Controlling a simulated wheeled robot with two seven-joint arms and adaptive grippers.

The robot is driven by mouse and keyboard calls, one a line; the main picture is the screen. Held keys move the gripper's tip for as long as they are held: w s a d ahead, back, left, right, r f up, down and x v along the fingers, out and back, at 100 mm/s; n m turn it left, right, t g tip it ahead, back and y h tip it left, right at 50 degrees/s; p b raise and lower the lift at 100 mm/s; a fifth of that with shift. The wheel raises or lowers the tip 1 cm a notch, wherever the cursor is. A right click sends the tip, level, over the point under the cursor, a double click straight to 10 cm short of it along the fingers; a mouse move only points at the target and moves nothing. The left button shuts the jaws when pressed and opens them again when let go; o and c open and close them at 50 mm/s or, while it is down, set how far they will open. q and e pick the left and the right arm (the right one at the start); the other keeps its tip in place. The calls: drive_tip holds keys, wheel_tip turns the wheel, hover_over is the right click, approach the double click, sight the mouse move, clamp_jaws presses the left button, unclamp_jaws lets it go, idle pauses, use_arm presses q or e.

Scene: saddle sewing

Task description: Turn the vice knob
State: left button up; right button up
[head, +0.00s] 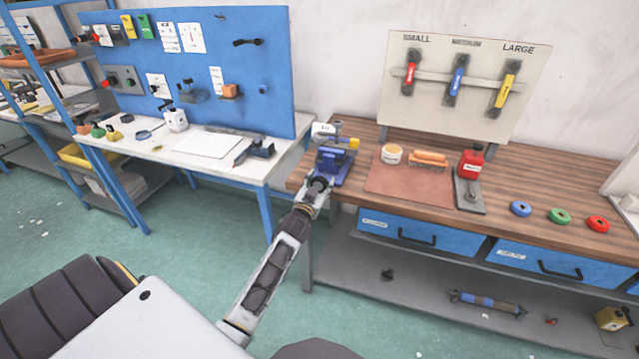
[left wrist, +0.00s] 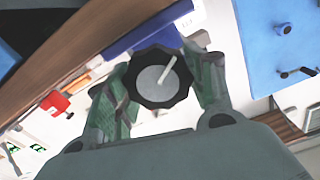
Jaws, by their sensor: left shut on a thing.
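The vice (head: 334,166) is blue and stands at the left end of the wooden workbench in the head view. Its knob (left wrist: 160,77) is a dark, scalloped disc with a grey face and a pale line across it, in the left wrist view. My left gripper (head: 318,186) reaches the front of the vice and partly covers it. In the left wrist view its two greenish fingers (left wrist: 161,90) are closed on opposite sides of the knob. The pale line points up and to the right. My right gripper is not in view.
A tool board (head: 450,100) stands behind. Left of the vice is a white table (head: 290,150) with a blue pegboard (head: 270,100). Green floor is free in front.

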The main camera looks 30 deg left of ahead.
use_arm(q)
drive_tip(key=o, duration=0.7)
drive_tip(key=shift+c, duration=0.2)
drive_tip(key=o, duration=0.4)
drive_tip(key=shift+c, duration=0.2)
drive_tip(key=shift+s, duration=0.2)
drive_tip(key=shift+v, duration=0.85)
drive_tip(key=v, duration=1)
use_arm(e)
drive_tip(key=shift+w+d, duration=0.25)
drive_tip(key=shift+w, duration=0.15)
